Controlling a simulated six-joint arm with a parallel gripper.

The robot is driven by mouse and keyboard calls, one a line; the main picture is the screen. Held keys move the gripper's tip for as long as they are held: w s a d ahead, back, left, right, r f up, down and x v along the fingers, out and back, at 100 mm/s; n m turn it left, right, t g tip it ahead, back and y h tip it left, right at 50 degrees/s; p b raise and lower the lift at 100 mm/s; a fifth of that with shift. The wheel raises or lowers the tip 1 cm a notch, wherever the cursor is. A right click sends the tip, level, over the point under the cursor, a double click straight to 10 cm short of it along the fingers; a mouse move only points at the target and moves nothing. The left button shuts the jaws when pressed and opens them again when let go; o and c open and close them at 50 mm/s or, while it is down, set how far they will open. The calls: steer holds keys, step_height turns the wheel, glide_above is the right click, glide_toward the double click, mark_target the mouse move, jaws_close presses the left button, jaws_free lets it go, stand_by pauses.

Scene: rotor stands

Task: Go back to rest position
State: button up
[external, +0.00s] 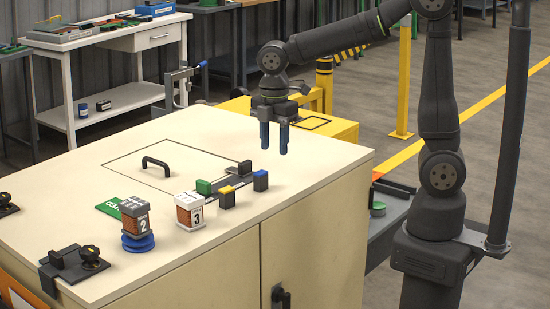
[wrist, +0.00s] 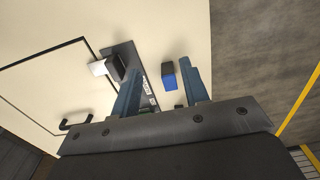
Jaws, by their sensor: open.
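My gripper (external: 274,150) hangs above the cabinet top at its right side, blue fingers pointing down. It is open and empty. In the wrist view my gripper (wrist: 159,68) has its fingers apart, with a blue-topped block (wrist: 169,82) seen below, near the right finger. A block marked 2 (external: 135,222) stands on a round blue base (external: 138,243). A block marked 3 (external: 190,214) stands to its right.
The cream cabinet top (external: 215,135) has a black handle (external: 156,162) on an outlined panel. Dark clamps sit at the front left (external: 73,262) and far left (external: 6,205). A yellow box (external: 320,130) stands behind. Air around my gripper looks clear.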

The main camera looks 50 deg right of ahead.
steer(key=d+r, duration=0.4)
steer(key=d, duration=0.2)
steer(key=w+a+n, duration=0.1)
steer(key=w+a, duration=0.5)
steer(key=a, duration=0.1)
steer(key=w+a+f+n, duration=0.1)
steer(key=w+a, duration=0.5)
steer(key=a, duration=0.6)
steer(key=a+f, duration=0.1)
steer(key=a, duration=0.2)
steer(key=s+a+f, duration=0.1)
steer(key=a+f, duration=0.1)
steer(key=a, duration=0.1)
steer(key=s+a+f, duration=0.1)
steer(key=a+f, duration=0.1)
steer(key=shift+a+f, duration=0.25)
steer(key=shift+a, duration=0.15)
